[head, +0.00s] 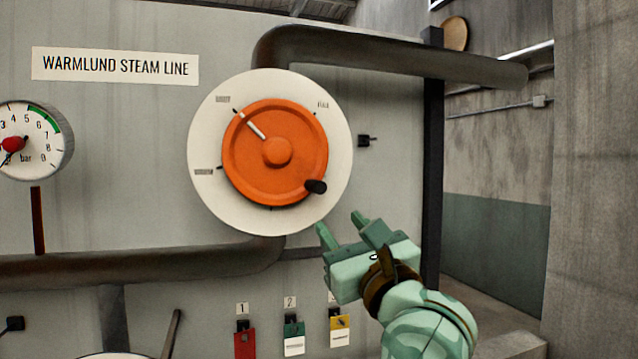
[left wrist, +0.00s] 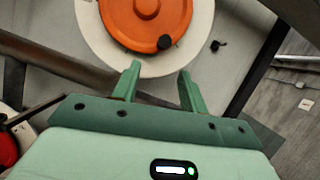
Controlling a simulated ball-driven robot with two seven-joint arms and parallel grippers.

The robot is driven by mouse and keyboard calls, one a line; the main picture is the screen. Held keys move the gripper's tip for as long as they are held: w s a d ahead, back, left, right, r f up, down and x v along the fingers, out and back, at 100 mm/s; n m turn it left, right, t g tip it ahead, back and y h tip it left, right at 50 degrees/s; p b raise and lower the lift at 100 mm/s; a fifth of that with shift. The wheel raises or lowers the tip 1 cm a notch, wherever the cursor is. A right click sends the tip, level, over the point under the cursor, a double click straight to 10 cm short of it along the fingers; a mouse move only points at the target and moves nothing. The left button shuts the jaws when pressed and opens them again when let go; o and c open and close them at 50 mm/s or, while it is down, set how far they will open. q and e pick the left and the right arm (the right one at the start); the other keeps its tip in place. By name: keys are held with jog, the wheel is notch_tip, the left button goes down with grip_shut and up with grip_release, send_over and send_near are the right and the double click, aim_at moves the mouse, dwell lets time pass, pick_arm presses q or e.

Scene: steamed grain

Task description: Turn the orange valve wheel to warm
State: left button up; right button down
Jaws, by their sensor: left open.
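The orange valve wheel (head: 290,187) sits on a round cream dial plate (head: 205,135) on the grey panel. Its white pointer line (head: 250,125) aims up and left, towards the tick by the upper-left label (head: 223,99). Labels at left and upper right are too blurred to read surely. A black handle knob (head: 316,187) sticks out at the wheel's lower right. My left gripper (head: 340,222) is open and empty, below and right of the knob, apart from it. In the left wrist view the knob (left wrist: 165,42) lies beyond the gap between the fingertips (left wrist: 160,72). My right gripper is out of view.
A thick pipe (head: 370,52) runs above the dial, and another (head: 130,266) runs below it to the left. A pressure gauge (head: 40,150) with a red centre is at far left. Coloured tags (head: 294,335) hang below. A small black fitting (head: 364,140) is right of the dial.

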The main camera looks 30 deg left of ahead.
aim_at(316, 188)
pick_arm(q)
jog(key=p+x, duration=0.1)
jog(key=x, duration=0.3)
jog(key=r+p+x, duration=0.1)
jog(key=x, duration=0.1)
jog(key=shift+d+r+p, duration=0.15)
jog(key=shift+d+p, duration=0.05)
jog(key=shift+p, duration=0.15)
jog(key=x, duration=0.1)
jog(key=p+x, duration=0.1)
jog(key=x, duration=0.1)
jog(key=p+x, duration=0.1)
jog(key=x, duration=0.1)
jog(key=shift+w+a+f, duration=0.25)
jog(key=shift+f, duration=0.05)
jog(key=shift+w+a+r, duration=0.2)
jog(key=shift+w+a, duration=0.05)
jog(key=shift+a, duration=0.1)
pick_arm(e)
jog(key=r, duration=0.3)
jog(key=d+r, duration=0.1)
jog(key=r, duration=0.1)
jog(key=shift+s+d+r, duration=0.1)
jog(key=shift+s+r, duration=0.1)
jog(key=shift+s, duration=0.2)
pick_arm(q)
jog(key=shift+w, duration=0.1)
